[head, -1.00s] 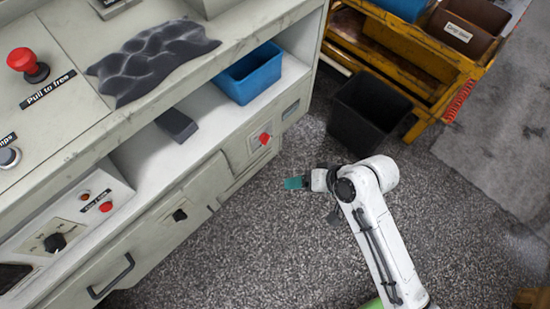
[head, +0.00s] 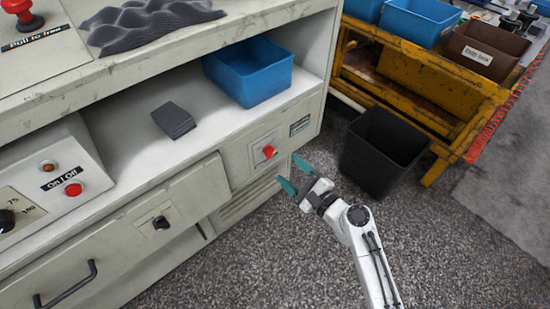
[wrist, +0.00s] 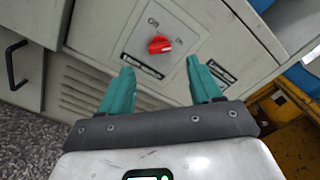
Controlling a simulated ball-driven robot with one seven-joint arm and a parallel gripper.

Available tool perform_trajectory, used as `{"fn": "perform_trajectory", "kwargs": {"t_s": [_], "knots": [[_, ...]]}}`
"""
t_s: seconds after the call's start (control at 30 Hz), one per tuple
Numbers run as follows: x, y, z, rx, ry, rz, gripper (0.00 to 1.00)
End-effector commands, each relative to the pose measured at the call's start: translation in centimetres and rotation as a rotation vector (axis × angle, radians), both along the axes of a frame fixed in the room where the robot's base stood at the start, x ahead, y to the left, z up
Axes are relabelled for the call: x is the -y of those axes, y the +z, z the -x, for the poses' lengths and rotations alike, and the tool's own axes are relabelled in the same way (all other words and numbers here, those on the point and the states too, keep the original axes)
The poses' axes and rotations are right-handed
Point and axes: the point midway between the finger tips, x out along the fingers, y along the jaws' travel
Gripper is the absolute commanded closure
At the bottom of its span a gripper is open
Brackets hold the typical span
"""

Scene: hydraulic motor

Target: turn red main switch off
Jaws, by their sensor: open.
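The red main switch (head: 269,151) is a small red rotary knob on a light plate on the front of the grey cabinet (head: 226,167). In the wrist view the red knob (wrist: 159,44) sits just beyond the fingertips, roughly midway between them, with small lettering on the plate around it. My gripper (head: 291,174) has teal fingers and is open and empty, close in front of the switch and apart from it. It also shows in the wrist view (wrist: 160,72), with both fingers spread.
A black bin (head: 382,150) stands on the floor right of my gripper, beside a yellow cart (head: 425,92). A blue bin (head: 250,72) and a dark block (head: 173,120) lie on the cabinet shelf. A red On/Off button (head: 73,189) and a black knob (head: 161,222) are further left.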

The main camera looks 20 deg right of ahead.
Motion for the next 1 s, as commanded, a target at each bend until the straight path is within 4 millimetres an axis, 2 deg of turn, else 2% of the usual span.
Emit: {"fn": "perform_trajectory", "kwargs": {"t_s": [0.2, 0.4, 0.6, 0.83, 1.0], "knots": [[-1.3, 0.0, -4.0, 0.003, 0.002, 0.001, 0.36], [-2.1, 0.0, -6.3, 0.002, 0.001, 0.003, 0.36], [-2.4, 0.0, -7.2, 0.001, 0.001, 0.002, 0.36], [-2.4, 0.0, -7.2, 0.000, 0.001, 0.003, 0.36], [-2.4, 0.0, -7.2, 0.000, 0.001, 0.003, 0.52]]}}
